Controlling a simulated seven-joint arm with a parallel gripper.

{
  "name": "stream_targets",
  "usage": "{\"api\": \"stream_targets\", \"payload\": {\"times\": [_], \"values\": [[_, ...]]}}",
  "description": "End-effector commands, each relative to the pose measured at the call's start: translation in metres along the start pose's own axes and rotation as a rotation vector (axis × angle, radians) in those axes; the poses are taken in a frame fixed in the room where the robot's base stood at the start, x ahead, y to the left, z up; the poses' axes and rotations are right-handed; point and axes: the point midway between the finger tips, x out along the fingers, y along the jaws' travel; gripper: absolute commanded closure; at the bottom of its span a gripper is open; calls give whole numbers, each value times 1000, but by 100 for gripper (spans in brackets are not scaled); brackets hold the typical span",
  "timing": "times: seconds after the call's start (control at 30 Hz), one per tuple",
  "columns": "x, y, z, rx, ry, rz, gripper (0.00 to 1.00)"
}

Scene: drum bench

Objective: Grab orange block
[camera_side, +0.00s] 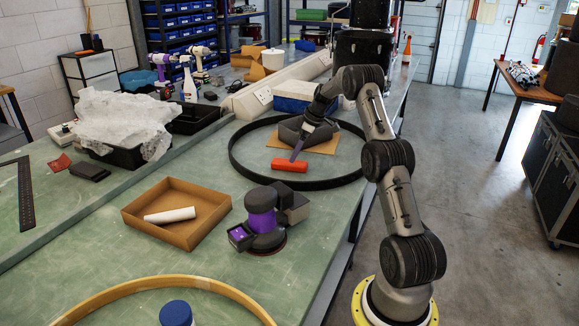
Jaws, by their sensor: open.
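The orange block (289,165) lies flat on the green bench top, inside a large black hoop (240,178). It looks red-orange and sits in front of a piece of cardboard (322,148). My gripper (296,155) reaches down from the upper right, with a finger at or just above the block's top. The gripper is open. I cannot tell whether the finger touches the block, and the other finger is not clearly seen.
A cardboard tray (163,232) with a white roll (170,215) stands left of the hoop. A purple and black sander (263,220) is just in front of it. A wooden hoop (205,286) and blue lid (176,313) are nearest. A plastic-covered black tray (118,155) is at left.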

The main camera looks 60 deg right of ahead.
Motion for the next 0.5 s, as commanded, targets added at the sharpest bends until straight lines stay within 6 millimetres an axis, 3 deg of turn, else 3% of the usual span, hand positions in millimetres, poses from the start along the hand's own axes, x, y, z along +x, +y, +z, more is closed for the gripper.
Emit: {"api": "stream_targets", "payload": {"times": [0.5], "values": [[53,6,-2,-1,1,0,9]]}}
